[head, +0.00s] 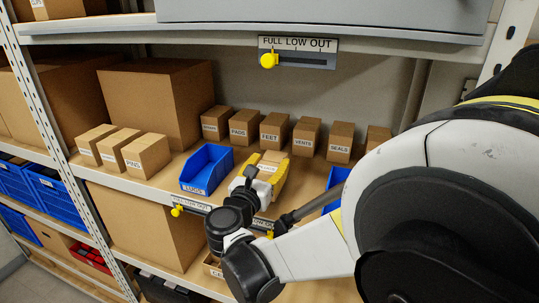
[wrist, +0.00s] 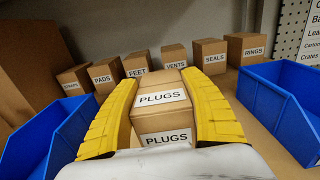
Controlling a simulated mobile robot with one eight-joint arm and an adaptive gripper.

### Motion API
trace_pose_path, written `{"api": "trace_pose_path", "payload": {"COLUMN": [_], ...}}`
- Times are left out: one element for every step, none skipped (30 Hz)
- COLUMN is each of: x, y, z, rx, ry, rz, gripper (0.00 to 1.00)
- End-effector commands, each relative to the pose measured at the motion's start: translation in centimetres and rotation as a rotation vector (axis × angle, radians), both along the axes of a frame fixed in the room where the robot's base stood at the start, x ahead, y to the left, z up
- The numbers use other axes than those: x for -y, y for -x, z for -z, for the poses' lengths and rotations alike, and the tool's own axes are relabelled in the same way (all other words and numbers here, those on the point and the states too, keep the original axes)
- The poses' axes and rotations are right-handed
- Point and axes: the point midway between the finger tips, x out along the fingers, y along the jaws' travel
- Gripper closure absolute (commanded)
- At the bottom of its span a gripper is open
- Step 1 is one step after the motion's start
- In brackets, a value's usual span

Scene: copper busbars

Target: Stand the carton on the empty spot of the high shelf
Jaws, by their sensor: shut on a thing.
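My gripper (head: 265,175) has its yellow fingers shut on a brown carton (wrist: 155,82), one finger on each side of it. Two PLUGS labels face the wrist camera, one above the other. The carton (head: 271,158) is between two blue bins over the shelf board (head: 172,172). Its underside is hidden, so I cannot tell whether it touches the board. Behind it stands a row of small labelled cartons, including PADS (head: 244,124), FEET (head: 273,131), VENTS (head: 305,137) and SEALS (head: 340,142).
The LUGS bin (head: 207,168) is left of my gripper; another blue bin (head: 336,182) is to its right, partly behind my arm. Small cartons (head: 146,155) and a large box (head: 158,95) stand left. A shelf edge (head: 230,36) with a FULL LOW OUT slider (head: 297,52) runs overhead.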

Motion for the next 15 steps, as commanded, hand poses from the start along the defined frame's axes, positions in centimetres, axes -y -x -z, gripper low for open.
{"api": "trace_pose_path", "payload": {"x": [0.0,0.0,0.0,0.0,0.0,0.0,0.0,0.0,0.0,0.0,0.0,0.0,0.0,0.0,0.0], "y": [0.0,0.0,0.0,0.0,0.0,0.0,0.0,0.0,0.0,0.0,0.0,0.0,0.0,0.0,0.0], "z": [0.8,1.1,1.4,1.5,1.5,1.6,1.5,1.5,1.5,1.5,1.5,1.6,1.7,1.8,2.0], "rx": [0.001,0.001,0.001,0.001,0.001,0.001,0.001,0.001,0.001,0.001,0.001,0.001,0.001,0.001,0.001], "ry": [0.0,0.0,0.0,0.0,0.0,0.0,0.0,0.0,0.0,0.0,0.0,0.0,0.0,0.0,0.0], "rz": [0.0,0.0,0.0,0.0,0.0,0.0,0.0,0.0,0.0,0.0,0.0,0.0,0.0,0.0,0.0], "gripper": [0.84,0.84,0.84,0.84,0.84,0.84,0.84,0.84,0.84,0.84,0.84,0.84,0.84,0.84,0.84]}}
